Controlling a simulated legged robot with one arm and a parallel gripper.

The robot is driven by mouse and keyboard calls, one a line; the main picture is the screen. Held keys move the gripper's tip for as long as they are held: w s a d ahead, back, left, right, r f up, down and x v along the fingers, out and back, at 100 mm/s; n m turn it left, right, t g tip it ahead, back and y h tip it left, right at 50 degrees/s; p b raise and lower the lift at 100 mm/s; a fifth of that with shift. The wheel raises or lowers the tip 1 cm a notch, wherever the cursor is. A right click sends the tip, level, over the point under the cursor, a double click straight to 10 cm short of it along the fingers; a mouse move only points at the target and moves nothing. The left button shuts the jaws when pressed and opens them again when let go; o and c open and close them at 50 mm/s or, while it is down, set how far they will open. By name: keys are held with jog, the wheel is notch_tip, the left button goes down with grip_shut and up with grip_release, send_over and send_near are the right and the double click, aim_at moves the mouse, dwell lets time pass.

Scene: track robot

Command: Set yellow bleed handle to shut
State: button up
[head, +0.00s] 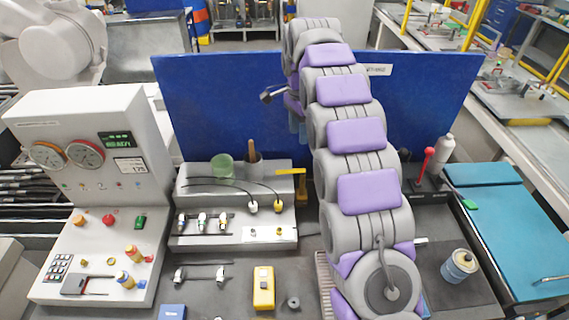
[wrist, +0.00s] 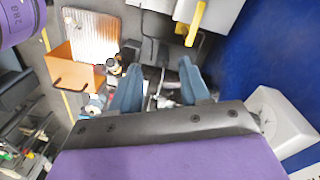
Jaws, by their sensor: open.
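The yellow bleed handle (head: 290,171) shows in the head view as a flat, roughly level bar. It sits at the right end of the grey raised block, just left of my arm. In the wrist view a yellow bar (wrist: 196,22) that looks like the same handle is at the top, slanted, beyond and right of my fingers. My gripper (wrist: 160,66) is open, with its two blue fingers apart and nothing clearly held between them. In the head view my gripper is mostly hidden by my arm, in front of the blue panel. The handle's pivot is not clear.
A grey console (head: 100,150) with gauges and buttons stands at the left. The grey block (head: 185,185) carries cables and connectors. The blue panel (head: 220,100) stands close behind. A red-handled part (head: 428,160), a can (head: 459,266) and a teal mat (head: 515,230) are right of my arm.

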jog(key=w+a+f+m+p, duration=0.2)
jog(key=w+a+f+m, duration=0.25)
jog(key=w, duration=0.35)
jog(key=b, duration=0.5)
send_near(284, 171)
jog(key=f, duration=0.7)
jog(key=shift+s+d+f, duration=0.15)
jog(key=shift+d+f, duration=0.1)
jog(key=shift+f, duration=0.1)
grip_shut()
